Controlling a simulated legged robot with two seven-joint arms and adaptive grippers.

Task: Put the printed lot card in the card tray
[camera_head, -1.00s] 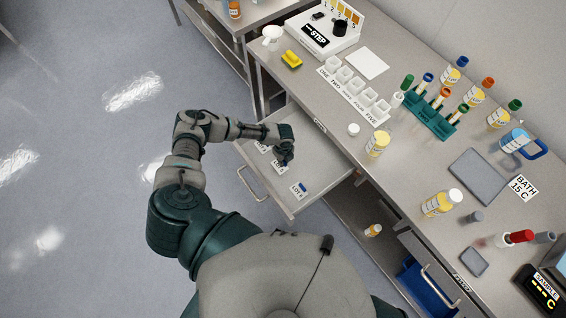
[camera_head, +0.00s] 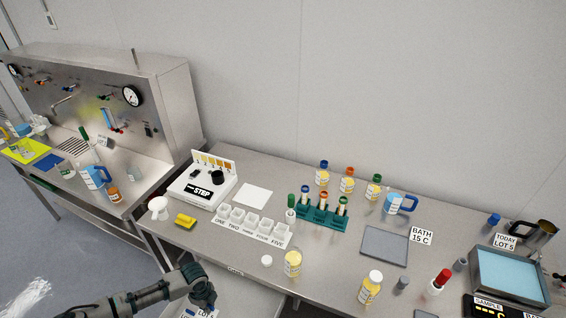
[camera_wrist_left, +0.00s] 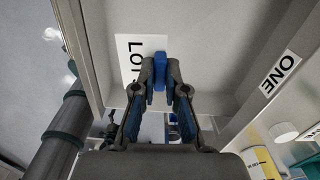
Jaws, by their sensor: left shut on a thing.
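My left gripper (camera_head: 203,296) is low at the bottom edge of the head view, over the open drawer (camera_head: 243,296). In the left wrist view its fingers (camera_wrist_left: 160,84) are shut on the blue tab (camera_wrist_left: 160,66) of a white card (camera_wrist_left: 128,58) printed "LOT"; the fingers and tab hide part of the print. In the head view a card printed "LOT" (camera_head: 207,313) shows just below the gripper, cut by the frame. I cannot tell which thing is the card tray. My right gripper is not in view.
A white sheet (camera_head: 253,195) lies near the STEP device (camera_head: 201,190).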

